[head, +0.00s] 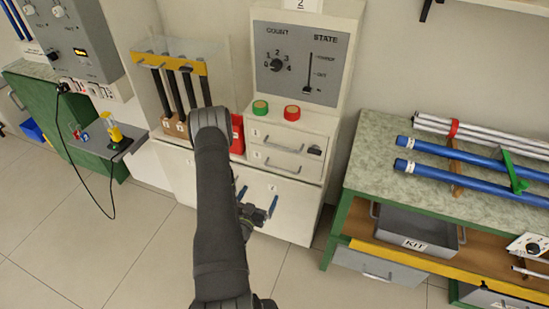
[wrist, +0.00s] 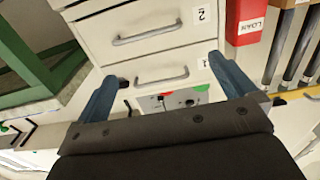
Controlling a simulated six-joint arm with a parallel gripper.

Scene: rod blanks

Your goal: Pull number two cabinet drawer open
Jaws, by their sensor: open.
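The white cabinet holds two stacked drawers, both shut. The number two drawer (head: 262,158) is the lower one in the head view, with a grey bar handle (head: 283,171). In the wrist view, which is turned over, the drawer marked 2 (wrist: 180,18) is at the top, with its handle (wrist: 147,34) across it. The number one drawer (head: 262,134) is above it in the head view; its handle (wrist: 160,77) shows between my fingers in the wrist view. My gripper (head: 257,199) is open and empty, in front of the cabinet below the drawers, apart from both handles.
A red bin (head: 237,135) stands left of the drawers, beside a rack of dark rods (head: 178,90). Red and green buttons (head: 292,113) sit above the drawers. A green bench (head: 380,150) with blue rods (head: 450,151) stands at right. The floor in front is clear.

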